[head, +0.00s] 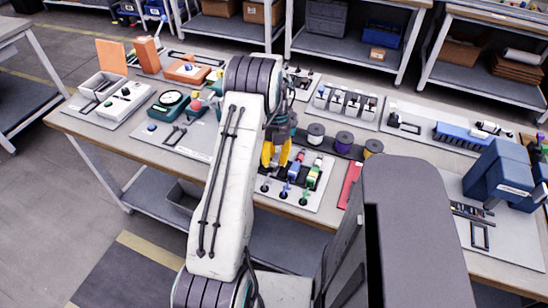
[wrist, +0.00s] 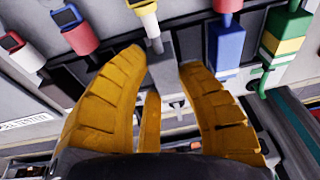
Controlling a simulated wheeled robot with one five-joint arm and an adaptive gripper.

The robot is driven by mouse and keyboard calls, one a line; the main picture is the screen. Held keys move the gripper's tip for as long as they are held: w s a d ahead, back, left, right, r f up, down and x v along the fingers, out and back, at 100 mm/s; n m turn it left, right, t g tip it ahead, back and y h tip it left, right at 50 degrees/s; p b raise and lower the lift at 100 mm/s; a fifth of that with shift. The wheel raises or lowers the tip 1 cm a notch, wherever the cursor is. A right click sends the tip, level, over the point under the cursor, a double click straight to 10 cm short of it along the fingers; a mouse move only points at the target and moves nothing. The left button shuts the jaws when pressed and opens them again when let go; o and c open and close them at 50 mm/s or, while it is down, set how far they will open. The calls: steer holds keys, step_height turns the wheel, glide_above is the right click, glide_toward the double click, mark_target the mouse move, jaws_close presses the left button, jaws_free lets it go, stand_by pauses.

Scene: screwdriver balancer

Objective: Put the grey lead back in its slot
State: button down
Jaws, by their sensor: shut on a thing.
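My gripper (head: 275,154) has yellow fingers and is over the left part of the lead board (head: 318,202). In the wrist view my gripper (wrist: 160,66) is closed around the grey lead (wrist: 163,76), a grey block between the fingertips. Its lower end is close to the board; I cannot tell whether it is seated in a slot. In the head view the fingers hide it. A blue lead (wrist: 228,48) and a green-and-yellow lead (wrist: 283,38) are to its right.
Spools (head: 344,140) stand behind the board, and a red strip (head: 349,185) lies to its right. A blue machine (head: 497,175) is at the right end of the bench. A white-tipped connector (wrist: 148,18) is just beyond the fingertips.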

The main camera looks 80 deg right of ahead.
steer(key=shift+f+b, duration=0.45)
steer(key=shift+f, duration=0.15)
stand_by(0.6)
stand_by(0.3)
steer(key=c, duration=0.8)
jaws_free()
steer(key=shift+c, duration=0.2)
steer(key=v, duration=1.2)
